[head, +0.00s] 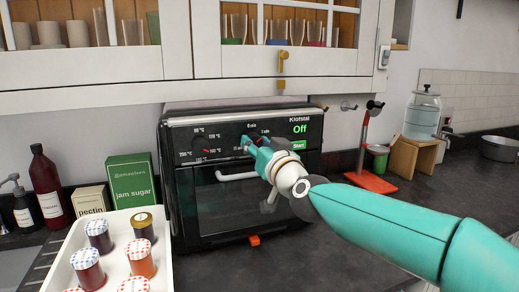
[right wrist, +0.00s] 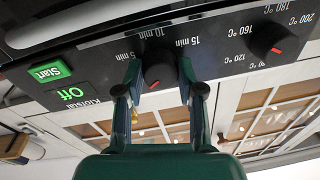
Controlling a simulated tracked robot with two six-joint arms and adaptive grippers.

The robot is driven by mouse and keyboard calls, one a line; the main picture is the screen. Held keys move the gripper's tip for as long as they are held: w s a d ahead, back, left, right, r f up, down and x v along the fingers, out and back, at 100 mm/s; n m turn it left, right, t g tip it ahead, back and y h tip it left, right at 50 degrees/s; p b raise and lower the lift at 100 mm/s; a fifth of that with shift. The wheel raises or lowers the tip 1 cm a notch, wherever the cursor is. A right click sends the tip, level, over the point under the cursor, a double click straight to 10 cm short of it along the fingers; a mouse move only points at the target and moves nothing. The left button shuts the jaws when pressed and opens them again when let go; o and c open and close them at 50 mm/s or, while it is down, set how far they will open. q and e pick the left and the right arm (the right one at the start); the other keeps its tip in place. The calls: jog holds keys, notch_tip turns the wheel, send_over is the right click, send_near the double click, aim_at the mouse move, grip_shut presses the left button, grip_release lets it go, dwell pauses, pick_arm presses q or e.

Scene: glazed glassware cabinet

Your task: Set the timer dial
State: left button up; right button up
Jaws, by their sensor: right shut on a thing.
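The black oven (head: 245,195) stands on the dark counter, with dials, a display reading "Off" (head: 300,129) and a green Start button (head: 299,145) on its front panel. The timer dial (right wrist: 158,72) is a black knob with a red mark, under a scale in minutes; the right wrist view shows it upside down. My right gripper (head: 246,143) is at the panel, its two fingers (right wrist: 160,66) shut on the timer dial from both sides. In the head view the gripper mostly hides this dial. My left gripper is in neither view.
The temperature dial (right wrist: 265,43) is beside the timer dial. A white handle (head: 237,176) crosses the oven door below. A white tray (head: 60,272) of jam jars stands at left, a red stand (head: 371,182) at right. Wall cabinets hang above.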

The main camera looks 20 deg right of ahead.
jog(key=m+h+b, duration=0.1)
jog(key=m, duration=0.6)
jog(key=shift+f, duration=0.1)
jog(key=m+h, duration=0.1)
jog(key=m, duration=0.6)
jog(key=shift+b, duration=0.3)
jog(key=m, duration=0.7)
jog(key=shift+a+f+h, duration=0.1)
jog(key=shift+f+h, duration=0.05)
jog(key=shift+h, duration=0.15)
jog(key=m+g, duration=0.1)
jog(key=m, duration=0.4)
jog(key=shift+a+f+m, duration=0.1)
jog(key=shift+f+m, duration=0.05)
jog(key=shift+m, duration=0.15)
jog(key=o, duration=1.1)
jog(key=shift+o, duration=0.2)
jog(key=shift+r, duration=0.25)
